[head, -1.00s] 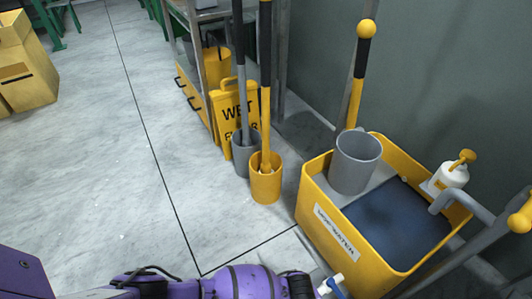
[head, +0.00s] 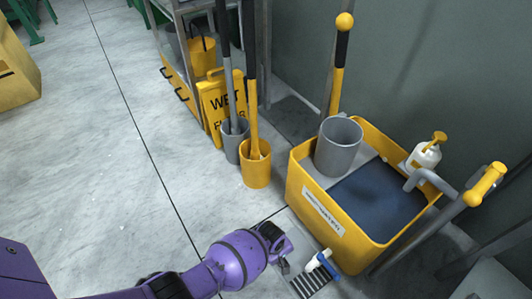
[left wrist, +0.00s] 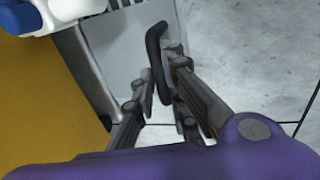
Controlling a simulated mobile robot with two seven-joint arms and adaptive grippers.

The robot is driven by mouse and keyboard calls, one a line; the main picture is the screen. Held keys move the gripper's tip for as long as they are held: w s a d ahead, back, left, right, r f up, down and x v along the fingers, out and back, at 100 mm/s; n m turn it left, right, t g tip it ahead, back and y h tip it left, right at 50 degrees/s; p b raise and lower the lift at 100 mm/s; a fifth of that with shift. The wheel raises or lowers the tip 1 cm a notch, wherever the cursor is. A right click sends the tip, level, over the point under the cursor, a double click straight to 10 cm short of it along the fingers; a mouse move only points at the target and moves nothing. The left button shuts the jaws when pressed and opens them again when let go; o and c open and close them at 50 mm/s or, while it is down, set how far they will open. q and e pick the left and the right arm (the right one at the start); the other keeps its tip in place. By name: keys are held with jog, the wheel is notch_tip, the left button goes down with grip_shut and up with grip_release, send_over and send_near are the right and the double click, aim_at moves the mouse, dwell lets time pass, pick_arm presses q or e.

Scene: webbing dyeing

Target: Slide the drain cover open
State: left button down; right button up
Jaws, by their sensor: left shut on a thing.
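The drain cover (left wrist: 118,55) is a grey plate low by the yellow mop-water tub, with a black upright handle (left wrist: 155,55) in the left wrist view. My left gripper (head: 284,266) is at the floor in front of the tub in the head view. In the left wrist view my left gripper (left wrist: 163,95) has its fingers on both sides of the handle, shut on it. Dark drain slots (head: 313,285) show right of the gripper in the head view. The cover is mostly hidden by my gripper there. My right gripper is not in view.
The yellow tub (head: 318,228) with a blue-and-white tap (head: 322,262) stands close right of my gripper. A yellow holder (head: 256,172), grey holder (head: 235,140) and wet-floor sign (head: 213,105) stand behind. The floor at left is clear.

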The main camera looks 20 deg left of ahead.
pick_arm(q)
jog(key=w+a, duration=0.4)
jog(key=a, duration=0.1)
jog(key=shift+w+a+r+b, duration=0.1)
jog(key=shift+w+a+b, duration=0.05)
jog(key=shift+a+b, duration=0.25)
jog(key=shift+d, duration=0.1)
jog(key=c, duration=1.8)
grip_release()
jog(key=shift+d+r, duration=0.1)
notch_tip(320, 180, up, 11)
jog(key=s+a, duration=0.1)
jog(key=s, duration=0.1)
jog(key=shift+s+a+r, duration=0.2)
jog(key=shift+a, duration=0.1)
